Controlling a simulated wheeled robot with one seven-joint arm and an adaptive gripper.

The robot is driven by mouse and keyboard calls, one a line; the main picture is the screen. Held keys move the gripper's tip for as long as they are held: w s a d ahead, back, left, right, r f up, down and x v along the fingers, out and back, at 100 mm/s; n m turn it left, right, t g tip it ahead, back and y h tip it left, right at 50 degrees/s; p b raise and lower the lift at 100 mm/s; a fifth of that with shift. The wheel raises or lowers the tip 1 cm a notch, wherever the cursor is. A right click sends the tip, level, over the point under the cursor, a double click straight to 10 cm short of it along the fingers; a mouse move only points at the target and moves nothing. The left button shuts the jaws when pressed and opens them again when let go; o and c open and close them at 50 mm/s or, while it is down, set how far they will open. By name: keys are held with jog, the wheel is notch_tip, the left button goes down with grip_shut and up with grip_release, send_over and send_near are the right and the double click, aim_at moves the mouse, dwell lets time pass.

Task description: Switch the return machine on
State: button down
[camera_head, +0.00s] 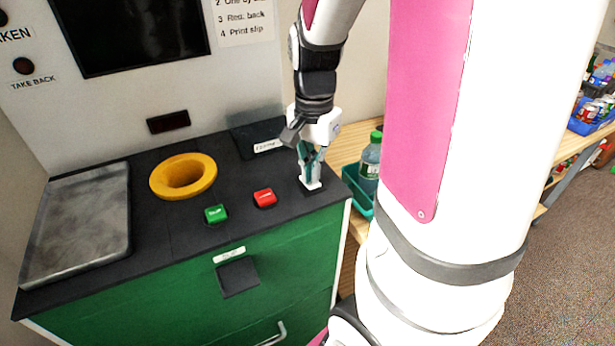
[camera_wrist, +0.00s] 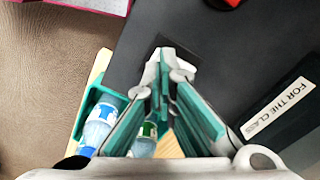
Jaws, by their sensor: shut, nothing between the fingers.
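The return machine has a black top (camera_head: 185,235) over a green front, and a dark, blank screen (camera_head: 130,40) on its back panel. A green button (camera_head: 216,214) and a red button (camera_head: 264,198) sit on the top. My gripper (camera_head: 310,184) points down over the top's right end, its fingers together and empty. In the wrist view, the white fingertips (camera_wrist: 166,66) are over a small dark square plate (camera_wrist: 184,57). The fingers hide much of this plate, and I cannot tell whether they touch it or what switch part lies under them.
A yellow ring (camera_head: 208,176) and a grey metal tray (camera_head: 75,225) are on the top's left. A dark tray labelled "FOR THE CLASS" (camera_wrist: 278,108) is beside my gripper. A teal crate (camera_wrist: 84,112) with bottles stands on the wooden table just past the machine's right edge.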

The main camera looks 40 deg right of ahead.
aim_at(312, 184)
jog(key=shift+f+b, duration=0.3)
jog(key=shift+f, duration=0.35)
dwell(0.4)
jog(key=shift+s+r+p, duration=0.1)
jog(key=shift+r+p, duration=2.65)
jog(key=shift+r, duration=0.7)
jog(key=shift+a+r, duration=0.15)
jog(key=shift+r, duration=0.1)
jog(key=s+a+r+n+t, duration=0.5)
jog(key=s+a+r+n, duration=0.6)
jog(key=a+n, duration=0.4)
jog(key=shift+s+a+r, duration=0.25)
jog(key=shift+a+r, duration=0.1)
jog(key=shift+r, duration=0.4)
